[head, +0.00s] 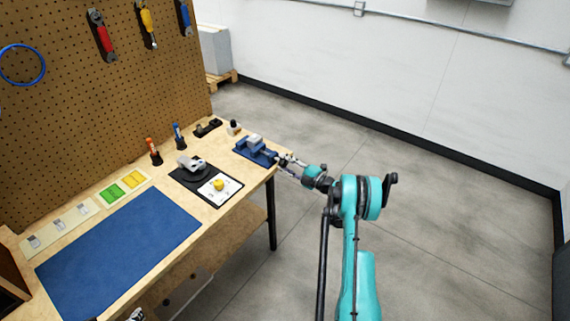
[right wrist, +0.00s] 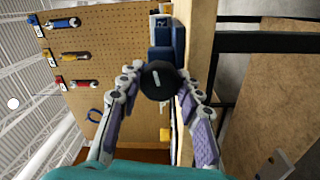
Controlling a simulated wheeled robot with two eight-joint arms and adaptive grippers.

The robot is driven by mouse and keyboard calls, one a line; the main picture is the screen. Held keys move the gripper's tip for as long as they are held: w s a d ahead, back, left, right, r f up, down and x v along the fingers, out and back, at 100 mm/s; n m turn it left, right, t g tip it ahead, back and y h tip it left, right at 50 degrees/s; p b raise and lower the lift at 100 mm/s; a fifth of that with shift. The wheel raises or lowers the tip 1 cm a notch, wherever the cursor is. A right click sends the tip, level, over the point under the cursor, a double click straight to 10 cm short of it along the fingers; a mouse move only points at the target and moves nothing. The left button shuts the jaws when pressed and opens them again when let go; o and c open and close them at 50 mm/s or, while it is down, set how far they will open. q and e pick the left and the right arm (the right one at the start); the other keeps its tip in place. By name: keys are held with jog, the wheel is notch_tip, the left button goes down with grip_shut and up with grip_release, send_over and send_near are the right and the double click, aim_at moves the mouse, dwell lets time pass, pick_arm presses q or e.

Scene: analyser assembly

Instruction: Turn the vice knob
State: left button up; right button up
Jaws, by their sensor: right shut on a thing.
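The blue vice (head: 256,151) stands on the bench's far right corner, with a light grey block (head: 254,141) at its top. The round black vice knob (right wrist: 158,80) fills the middle of the right wrist view, with a pale bar mark on its face; the blue vice body (right wrist: 160,32) shows behind it. My right gripper (head: 283,160) reaches the vice from the right. In the right wrist view its two fingers (right wrist: 158,84) are shut on the knob, one on each side. My left gripper is not in view.
The wooden bench (head: 228,216) holds a blue mat (head: 118,251), a black tray (head: 228,198) with a yellow part, and screwdrivers in stands. A pegboard (head: 60,120) with tools rises behind. The floor right of the bench is clear.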

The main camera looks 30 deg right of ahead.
jog(key=o, duration=1.2)
jog(key=shift+c, duration=0.2)
jog(key=v, duration=1.2)
jog(key=shift+f, duration=0.1)
